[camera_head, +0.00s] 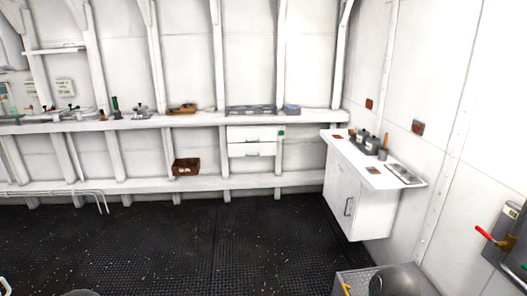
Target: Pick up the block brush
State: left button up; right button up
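I cannot pick out the block brush for certain. A small brown object (182,108) lies on the long white wall shelf, left of the middle, and is too small to identify. Small tools and bottles (117,108) stand further left on the same shelf, also too small to tell apart. On the white cabinet (352,195) at the right stand dark containers and an upright orange-handled item (384,147). Neither of my grippers shows in the head view.
A brown open box (185,167) sits on the lower ledge. A white drawer unit (252,141) hangs under the shelf. A grey rounded object (396,281) stands at the bottom right, near a wall panel with a red handle (485,232).

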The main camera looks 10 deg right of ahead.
aim_at(351, 133)
jog(key=i+z, duration=0.1)
jog(key=i, duration=0.55)
jog(key=i+j+z, duration=0.15)
jog(key=i, duration=0.5)
jog(key=i+j+z, duration=0.1)
jog(key=i, duration=0.5)
jog(key=i+j+z, duration=0.2)
jog(key=i+z, duration=0.2)
jog(key=i+j+z, duration=0.75)
jog(key=i+j, duration=0.05)
jog(key=i, duration=0.05)
